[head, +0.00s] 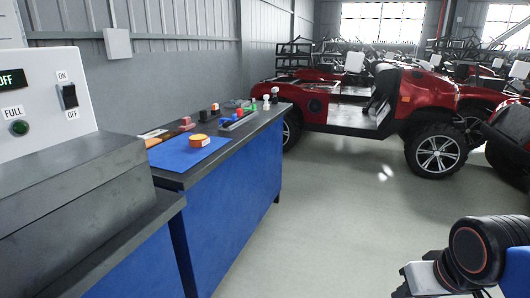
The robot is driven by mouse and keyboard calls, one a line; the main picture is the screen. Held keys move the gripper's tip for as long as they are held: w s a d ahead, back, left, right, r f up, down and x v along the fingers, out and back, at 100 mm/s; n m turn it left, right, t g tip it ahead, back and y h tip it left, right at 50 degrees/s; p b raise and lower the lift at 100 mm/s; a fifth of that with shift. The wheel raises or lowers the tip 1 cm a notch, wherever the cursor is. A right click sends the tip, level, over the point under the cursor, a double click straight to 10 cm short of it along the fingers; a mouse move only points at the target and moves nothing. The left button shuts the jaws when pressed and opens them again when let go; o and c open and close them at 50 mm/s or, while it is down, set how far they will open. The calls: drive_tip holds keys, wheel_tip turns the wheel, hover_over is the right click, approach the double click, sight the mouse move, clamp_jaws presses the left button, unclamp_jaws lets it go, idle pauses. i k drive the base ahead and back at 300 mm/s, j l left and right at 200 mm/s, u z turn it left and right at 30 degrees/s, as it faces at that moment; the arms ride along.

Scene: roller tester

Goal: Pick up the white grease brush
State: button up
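Small tools and parts lie on the dark top of the blue workbench (225,190). I cannot pick out the white grease brush for certain. A small upright piece with a pale top (274,92) stands near the bench's far end, and a flat whitish piece (152,133) lies near the wall edge at the near end; both are too small to identify. Part of my arm shows at the bottom right, away from the bench across open floor.
An orange roll (199,141) lies on a blue mat (180,156), with red, green and blue small items behind it. A grey control console (70,170) stands at the left. Red buggies (425,90) are parked beyond. The floor (310,220) right of the bench is clear.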

sight(266, 107)
drive_tip(key=i+l+u, duration=0.1)
drive_tip(key=i+u, duration=0.25)
drive_tip(key=i, duration=1.15)
drive_tip(key=i+l+u, duration=0.1)
drive_tip(key=u, duration=0.25)
drive_tip(key=l+u, duration=0.1)
drive_tip(key=u, duration=0.25)
drive_tip(key=i+l, duration=0.05)
